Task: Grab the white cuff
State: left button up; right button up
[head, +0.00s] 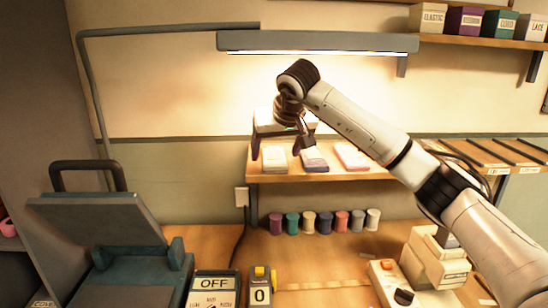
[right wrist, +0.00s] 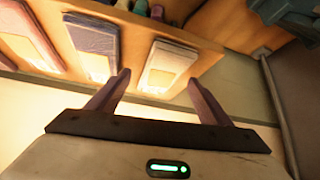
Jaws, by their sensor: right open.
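The white cuff (head: 274,161) lies flat at the left end of the wooden shelf (head: 325,174), left of a purple cuff (head: 314,161) and a pink-and-white one (head: 351,158). My right gripper (head: 282,146) is open and empty, its two fingers apart in front of the white cuff's place on the shelf. In the right wrist view the white cuff (right wrist: 168,68) shows just beyond and between the open fingertips (right wrist: 158,82), with a gap to them. The purple cuff (right wrist: 92,46) is beside it. My left gripper is not in view.
A lamp bar (head: 318,42) hangs above the shelf. Several thread spools (head: 325,222) stand in a row on the workbench below. A dark press (head: 100,225) stands at left, with an OFF sign (head: 212,288) and a counter (head: 259,289) beside it. Boxes line the upper right shelf (head: 480,40).

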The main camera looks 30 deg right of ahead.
jog(key=shift+w+d+f, duration=0.1)
jog(key=shift+w+f, duration=0.15)
jog(key=shift+f, duration=0.1)
jog(key=shift+c, duration=0.2)
jog(key=c, duration=1.1)
jog(key=shift+r, duration=0.15)
